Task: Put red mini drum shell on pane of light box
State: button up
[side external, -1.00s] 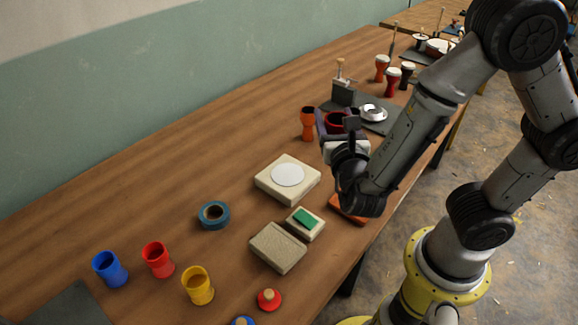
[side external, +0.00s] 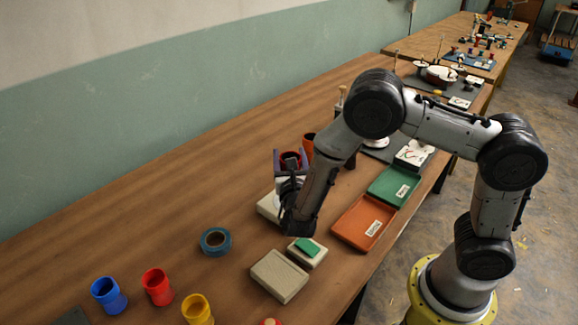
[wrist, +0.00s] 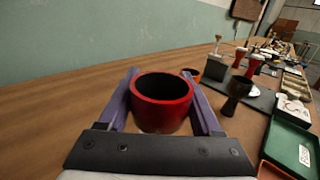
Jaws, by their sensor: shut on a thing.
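My gripper (side external: 291,158) is shut on a red mini drum shell, an open-topped red cylinder with a dark inside. In the wrist view the shell (wrist: 161,103) sits upright between my two purple fingers. In the side view my gripper holds it above and just beyond the cream light box (side external: 267,207). My wrist and forearm hide most of the box and its round white pane, so I cannot tell how the shell lines up with the pane. The gap beneath the shell is also unclear.
Near the box are a beige block (side external: 279,276), a small box with a green top (side external: 307,250) and a blue tape roll (side external: 215,241). Blue, red (side external: 157,286) and yellow cups stand at the front left. Orange (side external: 363,222) and green (side external: 394,186) trays lie right. The table's left side is clear.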

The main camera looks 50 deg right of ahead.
jog(key=shift+w+f, duration=0.1)
jog(key=shift+f, duration=1.5)
jog(key=shift+f, duration=0.1)
jog(key=o, duration=1.4)
